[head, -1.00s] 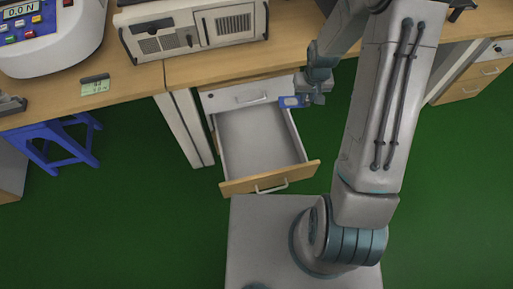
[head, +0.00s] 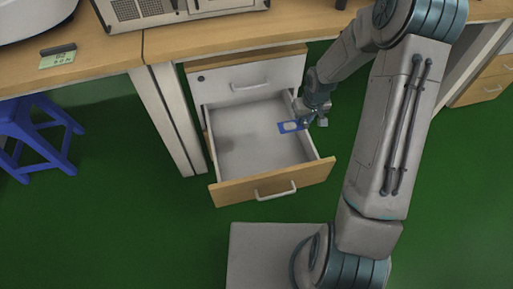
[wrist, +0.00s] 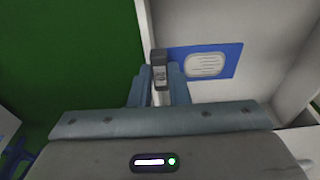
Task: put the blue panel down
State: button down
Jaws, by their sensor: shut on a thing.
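The blue panel (head: 291,127) is a small flat blue piece with a pale oval in its middle. It also shows in the wrist view (wrist: 234,62), reaching out to the right of the fingers. My gripper (head: 305,120) is shut on one end of the panel; in the wrist view its fingers (wrist: 160,72) are close together at the panel's left edge. The panel is over the right side of the open drawer (head: 250,150). I cannot tell exactly how high it is above the drawer's floor.
The drawer's wooden front (head: 230,192) is pulled out towards my base, and its visible inside looks empty. A closed drawer (head: 250,80) is above it. The bench top (head: 190,42) overhangs behind. A blue stool (head: 35,130) stands at the left.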

jog(key=shift+w+f+b, duration=0.1)
jog(key=shift+f+b, duration=0.35)
jog(key=shift+f, duration=0.5)
jog(key=b, duration=0.6)
send_over(273, 156)
jog(key=f, duration=0.7)
jog(key=shift+s+d, duration=0.1)
jog(key=shift+s, duration=0.15)
jog(key=shift+f+b, duration=1)
jog(key=shift+f, duration=0.95)
jog(key=shift+f, duration=0.2)
jog(key=c, duration=1.4)
grip_release()
jog(key=shift+r, duration=0.1)
